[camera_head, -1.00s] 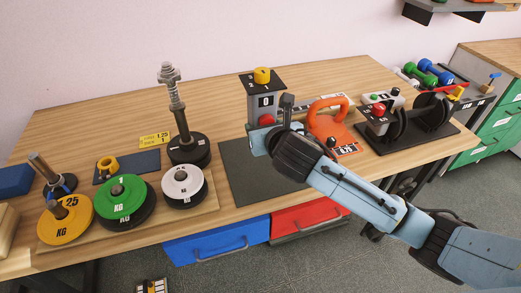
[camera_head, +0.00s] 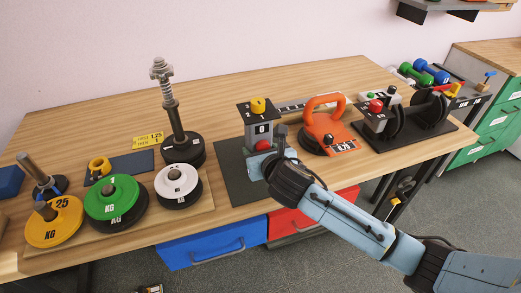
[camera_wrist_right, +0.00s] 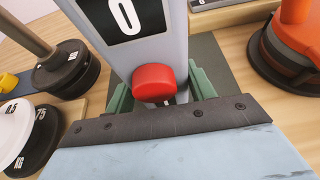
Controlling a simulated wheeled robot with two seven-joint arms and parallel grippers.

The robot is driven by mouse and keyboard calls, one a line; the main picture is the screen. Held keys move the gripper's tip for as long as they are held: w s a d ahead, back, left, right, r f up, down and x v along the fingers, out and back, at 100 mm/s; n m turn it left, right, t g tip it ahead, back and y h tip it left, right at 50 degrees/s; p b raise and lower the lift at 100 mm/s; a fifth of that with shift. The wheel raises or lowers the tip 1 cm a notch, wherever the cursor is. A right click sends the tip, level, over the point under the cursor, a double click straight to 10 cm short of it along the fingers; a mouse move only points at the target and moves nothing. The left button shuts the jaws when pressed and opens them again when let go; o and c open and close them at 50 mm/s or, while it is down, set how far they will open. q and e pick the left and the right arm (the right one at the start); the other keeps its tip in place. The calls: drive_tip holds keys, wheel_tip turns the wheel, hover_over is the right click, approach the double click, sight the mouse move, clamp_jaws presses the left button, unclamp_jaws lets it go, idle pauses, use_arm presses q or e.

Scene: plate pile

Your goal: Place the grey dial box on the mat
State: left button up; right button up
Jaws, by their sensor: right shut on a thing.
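The grey dial box (camera_head: 247,119) is upright, with a black top, a yellow knob, a "0" on its front and a red button low down. It is over the back part of the dark mat (camera_head: 237,187); I cannot tell whether its base touches. My right gripper (camera_head: 262,160) is shut on the lower part of the box. In the right wrist view, the green fingers (camera_wrist_right: 161,92) flank the grey box (camera_wrist_right: 172,52) by its red button, and some mat (camera_wrist_right: 210,58) shows behind. The box's base is hidden. My left gripper is not in view.
An orange kettlebell-like object (camera_head: 323,124) stands close to the right of the box. A black-based post with a spring (camera_head: 183,148) stands left of the mat. Several weight discs lie on a wooden board (camera_head: 207,203) at the left. The mat's front part is clear.

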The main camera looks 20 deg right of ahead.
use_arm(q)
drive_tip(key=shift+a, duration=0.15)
use_arm(e)
drive_tip(key=o, duration=1.4)
drive_tip(key=shift+c, duration=0.2)
drive_tip(key=shift+r, duration=0.15)
drive_tip(key=shift+s+r, duration=0.1)
drive_tip(key=shift+s, duration=0.2)
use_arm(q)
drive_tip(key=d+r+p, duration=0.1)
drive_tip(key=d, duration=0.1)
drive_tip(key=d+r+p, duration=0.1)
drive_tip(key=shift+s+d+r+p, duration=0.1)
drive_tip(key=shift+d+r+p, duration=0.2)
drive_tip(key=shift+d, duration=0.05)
use_arm(e)
drive_tip(key=v, duration=1.1)
drive_tip(key=shift+s, duration=0.2)
